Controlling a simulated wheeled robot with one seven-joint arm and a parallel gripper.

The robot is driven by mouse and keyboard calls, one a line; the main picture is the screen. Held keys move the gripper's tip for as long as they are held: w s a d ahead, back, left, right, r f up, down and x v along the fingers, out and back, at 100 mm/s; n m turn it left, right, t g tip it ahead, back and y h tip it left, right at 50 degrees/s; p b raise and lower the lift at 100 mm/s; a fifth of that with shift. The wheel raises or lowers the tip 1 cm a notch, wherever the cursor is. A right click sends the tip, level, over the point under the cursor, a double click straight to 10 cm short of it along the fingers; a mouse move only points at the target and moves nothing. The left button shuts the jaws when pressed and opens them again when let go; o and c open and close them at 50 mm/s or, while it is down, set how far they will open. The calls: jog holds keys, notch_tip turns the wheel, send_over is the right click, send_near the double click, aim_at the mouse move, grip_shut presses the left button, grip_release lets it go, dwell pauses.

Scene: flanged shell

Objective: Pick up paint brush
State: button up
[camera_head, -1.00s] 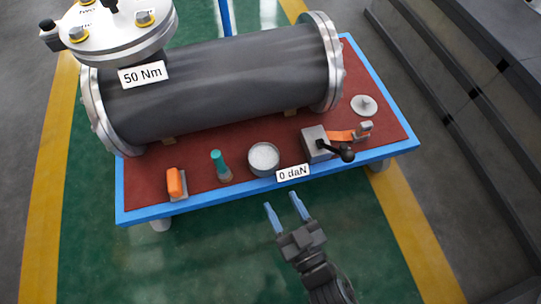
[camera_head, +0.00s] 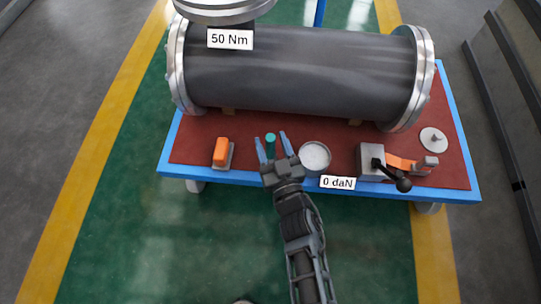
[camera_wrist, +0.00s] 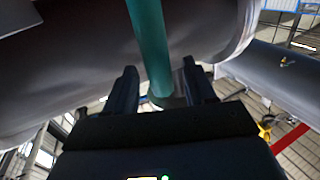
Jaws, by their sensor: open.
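The paint brush is most likely the upright item with the teal handle (camera_head: 270,143) on the red table top, between the orange-topped item and the white-filled bowl. My gripper (camera_head: 272,146) is open, with its two blue fingers on either side of the teal handle in the head view. In the wrist view the teal handle (camera_wrist: 150,45) rises between the two dark fingers (camera_wrist: 160,90), with a grey-green lower part behind them. I cannot tell whether either finger touches it. The brush's lower end is hidden by my gripper in the head view.
An orange-topped item (camera_head: 221,152) stands left of my gripper. A bowl of white material (camera_head: 314,158) is close on its right. Farther right are a grey clamp block with a black lever (camera_head: 371,161) and a metal disc (camera_head: 433,140). A large dark flanged shell (camera_head: 300,72) lies behind.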

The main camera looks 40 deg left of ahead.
jog(key=shift+w+a+r, duration=0.1)
jog(key=shift+w+a, duration=0.25)
jog(key=shift+a, duration=0.15)
jog(key=shift+c, duration=0.4)
jog(key=c, duration=0.9)
grip_shut()
jog(key=shift+r, duration=0.1)
